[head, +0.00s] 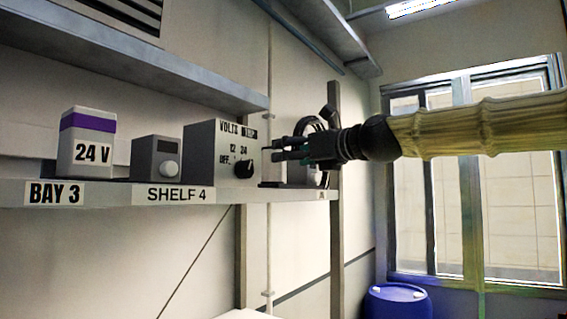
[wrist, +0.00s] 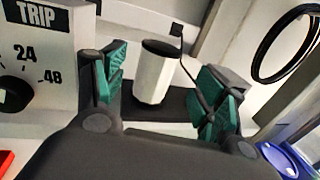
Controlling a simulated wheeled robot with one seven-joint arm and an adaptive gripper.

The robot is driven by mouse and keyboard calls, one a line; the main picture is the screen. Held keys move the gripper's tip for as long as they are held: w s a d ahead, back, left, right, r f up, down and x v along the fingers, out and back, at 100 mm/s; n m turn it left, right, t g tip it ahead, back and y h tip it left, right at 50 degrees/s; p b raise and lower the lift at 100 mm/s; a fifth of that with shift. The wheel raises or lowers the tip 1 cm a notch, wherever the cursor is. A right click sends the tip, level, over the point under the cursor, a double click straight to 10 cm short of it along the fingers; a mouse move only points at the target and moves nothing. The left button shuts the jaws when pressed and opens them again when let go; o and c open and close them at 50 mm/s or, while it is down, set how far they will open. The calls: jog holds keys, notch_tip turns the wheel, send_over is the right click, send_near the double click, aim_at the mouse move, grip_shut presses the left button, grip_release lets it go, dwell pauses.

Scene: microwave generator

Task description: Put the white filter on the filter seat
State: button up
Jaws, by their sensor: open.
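A white, faceted upright cylinder with a dark top (wrist: 152,80), which looks like the white filter, stands on a dark flat base (wrist: 178,104) in the wrist view. I cannot tell whether that base is the filter seat. My gripper (wrist: 165,82) is open, and the white cylinder shows between its green-padded fingers with a visible gap on each side. A thin black rod with a small block on its end shows by the right finger. In the head view my gripper (head: 277,150) points left over the shelf's right end and partly hides what stands there.
A grey voltage box with a black knob (head: 244,168) stands just left of my gripper. A small grey box (head: 156,158) and a purple-banded 24 V block (head: 87,143) stand farther left on the shelf (head: 110,190). A black ring (wrist: 258,62) hangs behind. A blue barrel (head: 397,302) stands below.

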jog(key=v, duration=0.5)
jog(key=shift+s+d, duration=0.2)
jog(key=shift+s, duration=0.05)
dwell(1.8)
